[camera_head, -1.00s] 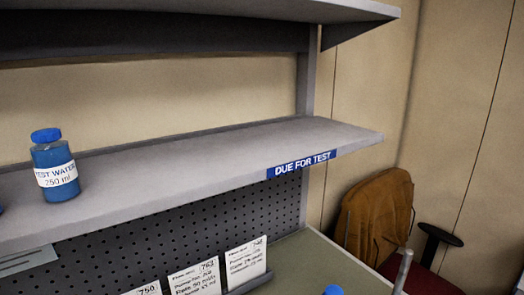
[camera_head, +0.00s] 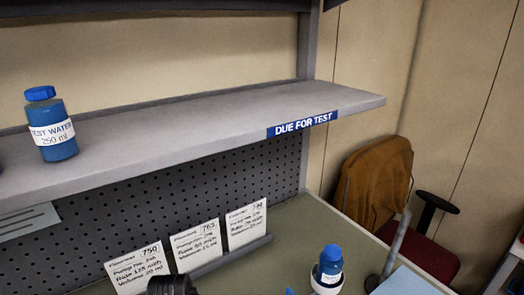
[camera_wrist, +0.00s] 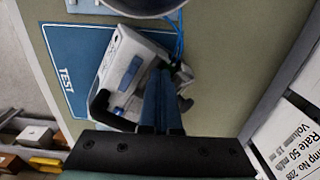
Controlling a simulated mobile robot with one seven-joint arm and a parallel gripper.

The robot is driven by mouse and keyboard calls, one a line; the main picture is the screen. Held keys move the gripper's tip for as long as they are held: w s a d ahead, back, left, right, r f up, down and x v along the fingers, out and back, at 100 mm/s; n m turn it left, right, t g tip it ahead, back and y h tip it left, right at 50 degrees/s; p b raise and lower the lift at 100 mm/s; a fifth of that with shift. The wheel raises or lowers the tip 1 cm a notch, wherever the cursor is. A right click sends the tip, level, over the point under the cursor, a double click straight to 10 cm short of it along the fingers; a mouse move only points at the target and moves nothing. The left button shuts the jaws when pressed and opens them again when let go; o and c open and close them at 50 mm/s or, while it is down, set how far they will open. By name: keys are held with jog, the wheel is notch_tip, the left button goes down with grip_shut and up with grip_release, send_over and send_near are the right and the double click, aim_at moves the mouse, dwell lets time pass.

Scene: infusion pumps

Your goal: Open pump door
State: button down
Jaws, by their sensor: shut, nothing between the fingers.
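A white pump (camera_wrist: 126,68) with a blue panel and a dark handle-like part stands on the blue mat marked TEST (camera_wrist: 68,75) in the wrist view. Its door cannot be clearly made out. My gripper (camera_wrist: 162,80) reaches over the pump from the lower edge, its fingers together and empty. The fingers overlap the pump's right side in the picture; I cannot tell whether they touch it. They hide part of that side. The pump does not show in the head view.
A shelf marked DUE FOR TEST (camera_head: 225,110) holds a blue test water bottle (camera_head: 52,130). Below it, cards (camera_head: 247,222) stand in a rail on the bench. Another blue bottle (camera_head: 330,262) and a grey post (camera_head: 396,245) stand at the right. A chair (camera_head: 375,185) is beyond.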

jog(key=w+a+b, duration=0.1)
jog(key=w+b, duration=0.7)
jog(key=shift+w, duration=0.4)
dwell(1.5)
jog(key=shift+w, duration=0.2)
jog(key=shift+s, duration=0.1)
dwell(0.3)
jog(key=shift+s+d+p, duration=0.1)
jog(key=shift+s+p, duration=0.75)
jog(key=shift+p, duration=0.65)
jog(key=shift+r, duration=0.1)
notch_tip(320, 180, up, 8)
jog(key=p, duration=0.7)
jog(key=shift+p, duration=0.3)
